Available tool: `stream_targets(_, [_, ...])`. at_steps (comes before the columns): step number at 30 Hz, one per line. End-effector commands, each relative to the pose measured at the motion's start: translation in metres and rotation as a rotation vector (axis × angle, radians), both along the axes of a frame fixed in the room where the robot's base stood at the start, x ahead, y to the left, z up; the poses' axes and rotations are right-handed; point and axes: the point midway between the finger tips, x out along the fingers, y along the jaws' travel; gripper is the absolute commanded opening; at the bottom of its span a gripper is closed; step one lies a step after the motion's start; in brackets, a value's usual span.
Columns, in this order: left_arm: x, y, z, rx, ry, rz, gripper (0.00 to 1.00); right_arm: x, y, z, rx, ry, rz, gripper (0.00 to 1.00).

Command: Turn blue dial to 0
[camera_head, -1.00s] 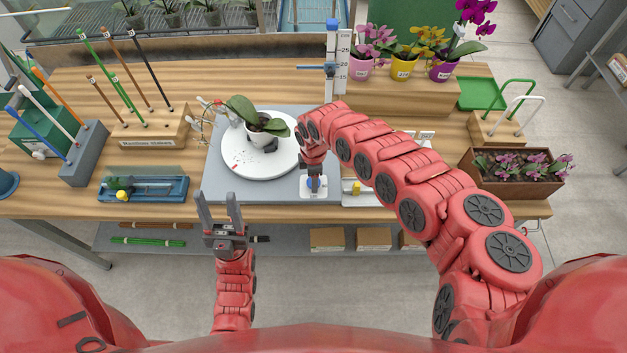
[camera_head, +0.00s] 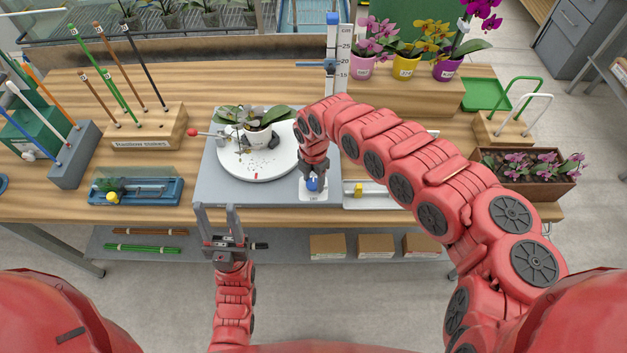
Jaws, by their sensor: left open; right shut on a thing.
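The blue dial (camera_head: 313,184) sits on a small white plate (camera_head: 314,196) at the front right of the grey turntable base (camera_head: 225,190). My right gripper (camera_head: 313,176) points down and is shut on the dial; its fingers cover much of it, and I cannot read its setting. My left gripper (camera_head: 218,209) is open and empty in front of the table's front edge, pointing toward the grey base.
A red-knobbed lever (camera_head: 193,132) stands at the base's left. A white slider panel with a yellow knob (camera_head: 358,189) lies right of the dial. A tall scale (camera_head: 333,70) stands behind. A stake rack (camera_head: 150,135) and a blue tray (camera_head: 140,190) are at left.

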Motion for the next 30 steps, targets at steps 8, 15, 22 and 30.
stream_targets(8, [-0.0001,0.0001,-0.0010,0.000,0.000,0.000,0.50,0.0002,0.0005,0.0005,0.001,-0.001,0.020,0.00])
stream_targets(15, [0.0000,-0.0001,-0.0009,0.000,0.000,0.000,0.50,0.0001,0.0006,0.0005,0.001,-0.001,0.020,0.00])
stream_targets(22, [0.0000,0.0000,-0.0010,0.000,0.000,0.000,0.50,0.0000,0.0004,0.0003,0.001,0.001,0.019,0.84])
stream_targets(30, [-0.0001,0.0000,-0.0015,0.000,0.000,0.000,0.50,0.0004,0.0001,0.0018,0.001,-0.001,0.018,0.84])
